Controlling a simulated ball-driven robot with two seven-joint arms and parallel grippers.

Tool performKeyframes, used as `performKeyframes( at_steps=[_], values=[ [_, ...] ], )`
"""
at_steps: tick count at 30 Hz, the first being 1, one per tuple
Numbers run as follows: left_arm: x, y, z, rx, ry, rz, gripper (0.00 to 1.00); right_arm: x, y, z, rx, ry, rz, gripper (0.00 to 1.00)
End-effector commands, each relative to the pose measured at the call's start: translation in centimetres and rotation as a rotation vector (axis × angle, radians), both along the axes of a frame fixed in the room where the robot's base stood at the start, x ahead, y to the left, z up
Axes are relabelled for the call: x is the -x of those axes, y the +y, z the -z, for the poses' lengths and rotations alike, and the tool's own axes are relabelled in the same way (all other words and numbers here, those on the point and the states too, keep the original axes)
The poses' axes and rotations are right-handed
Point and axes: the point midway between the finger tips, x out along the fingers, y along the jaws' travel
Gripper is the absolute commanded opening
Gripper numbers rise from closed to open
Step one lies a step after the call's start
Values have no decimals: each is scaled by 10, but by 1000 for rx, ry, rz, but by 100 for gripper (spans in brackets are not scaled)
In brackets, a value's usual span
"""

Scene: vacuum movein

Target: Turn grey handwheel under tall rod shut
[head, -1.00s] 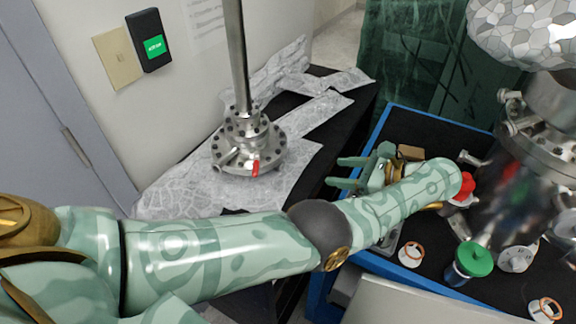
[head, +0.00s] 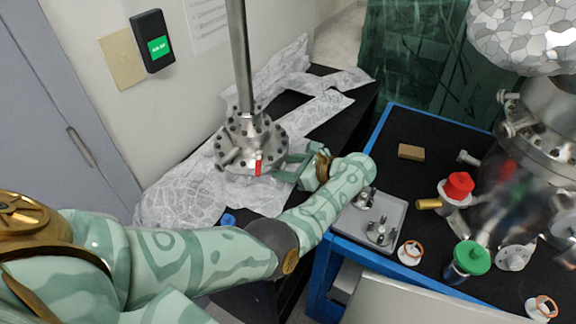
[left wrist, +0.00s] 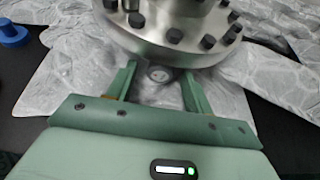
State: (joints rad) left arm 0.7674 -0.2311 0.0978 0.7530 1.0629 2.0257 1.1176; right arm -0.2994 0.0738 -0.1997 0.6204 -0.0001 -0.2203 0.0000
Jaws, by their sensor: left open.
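The tall metal rod (head: 240,55) rises from a bolted steel flange assembly (head: 246,142) on the plastic-covered bench at centre left. My left gripper (head: 282,167) is open at the right side of this flange, low down. In the left wrist view its two fingers (left wrist: 158,72) reach under the flange edge (left wrist: 180,50). A small round grey part, apparently the grey handwheel (left wrist: 158,74), sits between the fingers, below the flange. I cannot tell whether the fingers touch it. I cannot make it out in the head view. My right gripper is not in view.
A red tag or handle (head: 258,165) is on the flange front. A blue cap (head: 228,219) lies on the bench. At right, a blue-edged cart holds a grey tray (head: 372,222), a red-capped valve (head: 459,186), a green-capped part (head: 473,258) and a steel chamber.

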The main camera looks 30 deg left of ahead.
Motion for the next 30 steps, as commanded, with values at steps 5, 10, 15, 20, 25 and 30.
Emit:
performKeyframes(
  at_steps=[5, 10, 15, 20, 25, 30],
  values=[
    [0, 0, 0, 0, 0, 0, 48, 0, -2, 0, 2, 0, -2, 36],
    [0, 0, 0, 0, 1, 0, 6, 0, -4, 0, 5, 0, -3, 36],
    [-1, -1, 2, 1, 28, 1, 6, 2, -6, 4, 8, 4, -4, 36],
    [-2, 0, 6, 10, 194, -3, 7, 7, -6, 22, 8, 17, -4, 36],
    [-3, 0, 4, 18, 345, -3, 7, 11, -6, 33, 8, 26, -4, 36],
    [-3, 0, 0, 19, 375, 0, 7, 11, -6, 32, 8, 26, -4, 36]
  ],
)
